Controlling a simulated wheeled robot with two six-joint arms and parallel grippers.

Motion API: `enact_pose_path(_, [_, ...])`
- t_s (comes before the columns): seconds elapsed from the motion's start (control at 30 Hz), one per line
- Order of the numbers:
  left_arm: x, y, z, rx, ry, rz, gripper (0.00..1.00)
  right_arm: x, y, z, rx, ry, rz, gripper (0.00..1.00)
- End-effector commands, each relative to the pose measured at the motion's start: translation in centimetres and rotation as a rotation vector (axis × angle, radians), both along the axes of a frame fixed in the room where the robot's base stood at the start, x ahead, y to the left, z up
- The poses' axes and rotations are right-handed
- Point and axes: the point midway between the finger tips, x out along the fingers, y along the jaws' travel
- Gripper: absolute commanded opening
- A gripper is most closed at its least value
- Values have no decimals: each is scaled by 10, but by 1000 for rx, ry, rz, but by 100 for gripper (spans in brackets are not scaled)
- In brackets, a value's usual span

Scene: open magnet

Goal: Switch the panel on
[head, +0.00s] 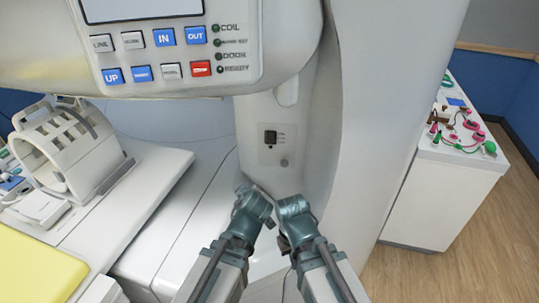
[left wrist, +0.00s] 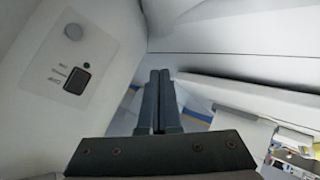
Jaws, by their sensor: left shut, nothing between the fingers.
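A small wall panel (head: 272,147) with a dark rocker switch (head: 270,137) and a round knob (head: 284,162) sits on the scanner's white body in the head view. In the left wrist view, the panel (left wrist: 50,62) appears at the upper left, turned over, with its dark switch (left wrist: 76,81) and grey knob (left wrist: 73,32). My left gripper (left wrist: 159,73) is shut and empty, its fingers to the right of the panel and apart from the switch. In the head view my arms stand below the panel, and their fingers cannot be made out.
A control board (head: 175,45) with blue, white and red buttons overhangs at the upper left. A white cage-like coil (head: 70,150) stands on the bed at the left. A white cabinet (head: 440,195) with cables stands at the right, with open floor (head: 490,240) beside it.

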Motion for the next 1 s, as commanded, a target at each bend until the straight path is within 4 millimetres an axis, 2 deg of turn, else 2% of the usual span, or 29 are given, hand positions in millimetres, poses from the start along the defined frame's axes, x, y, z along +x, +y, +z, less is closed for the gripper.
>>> enact_pose_path(0.03, [8, -2, -1, -53, -69, 26, 0, 0, 0, -11, 0, 0, 0, 0])
enact_pose_path(0.2, [32, -13, 16, -277, -295, 81, 0, 0, 0, -28, 0, 0, 0, 0])
enact_pose_path(0.4, [47, -33, 35, -545, -473, 74, 0, 0, 0, -45, 0, 0, 0, 0])
enact_pose_path(0.7, [52, -54, 48, -781, -558, 33, 0, 0, 0, -56, 0, 0, 0, 0])
enact_pose_path(1.0, [52, -57, 51, -813, -563, 27, 0, 0, 0, -56, 0, 0, 0, 0])
